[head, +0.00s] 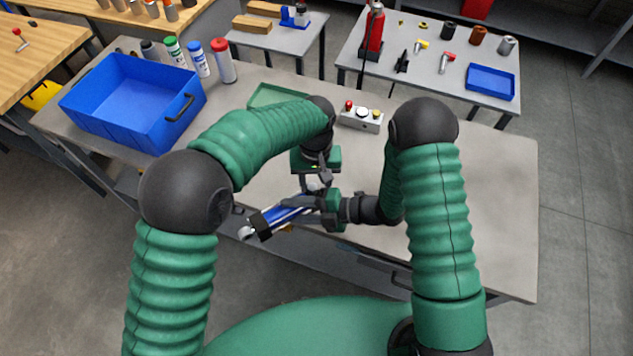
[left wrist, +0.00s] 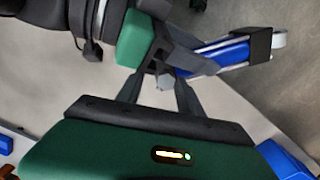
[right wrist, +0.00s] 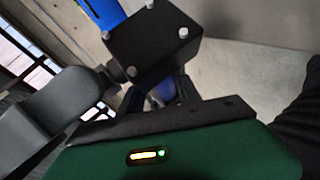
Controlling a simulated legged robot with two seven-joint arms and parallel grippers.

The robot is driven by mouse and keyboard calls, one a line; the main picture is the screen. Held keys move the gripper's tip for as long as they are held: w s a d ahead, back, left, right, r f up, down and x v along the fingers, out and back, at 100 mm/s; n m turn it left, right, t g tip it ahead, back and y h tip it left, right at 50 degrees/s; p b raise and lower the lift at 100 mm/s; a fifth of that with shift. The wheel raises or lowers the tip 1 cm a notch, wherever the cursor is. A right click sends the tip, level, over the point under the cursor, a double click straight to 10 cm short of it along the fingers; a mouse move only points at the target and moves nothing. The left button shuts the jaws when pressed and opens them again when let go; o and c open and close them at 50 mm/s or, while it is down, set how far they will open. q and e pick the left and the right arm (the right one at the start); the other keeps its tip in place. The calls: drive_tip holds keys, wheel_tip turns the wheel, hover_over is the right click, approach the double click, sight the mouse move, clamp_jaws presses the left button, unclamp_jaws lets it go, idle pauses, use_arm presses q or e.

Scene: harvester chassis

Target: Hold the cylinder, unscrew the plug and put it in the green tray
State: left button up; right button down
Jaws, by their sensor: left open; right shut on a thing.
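The blue cylinder (head: 284,213) has a black block and a metal eye at its lower-left end in the head view. My right gripper (head: 318,202) is shut on it near its other end and holds it above the table's front edge. The cylinder also shows in the left wrist view (left wrist: 222,52) and partly in the right wrist view (right wrist: 104,12). A small grey hexagonal piece, apparently the plug (left wrist: 165,81), lies between the open fingers of my left gripper (left wrist: 158,88); contact is unclear. The green tray (head: 262,98) is on the table, partly hidden by my left arm.
A blue bin (head: 85,112) stands at the table's left, with several bottles and cans behind it. A button box (head: 362,118) stands behind my grippers. The right part of the table (head: 505,190) is clear. Other tables with tools stand behind.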

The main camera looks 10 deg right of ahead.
use_arm(q)
wheel_tip(320, 180, up, 4)
drive_tip(key=shift+r, duration=0.15)
drive_tip(key=r, duration=0.2)
drive_tip(key=shift+w+a+r, duration=0.15)
drive_tip(key=shift+a+r, duration=0.15)
drive_tip(key=shift+r, duration=0.1)
wheel_tip(320, 180, down, 8)
drive_tip(key=shift+r, duration=0.1)
drive_tip(key=shift+c, duration=0.3)
clamp_jaws()
drive_tip(key=shift+o, duration=0.3)
unclamp_jaws()
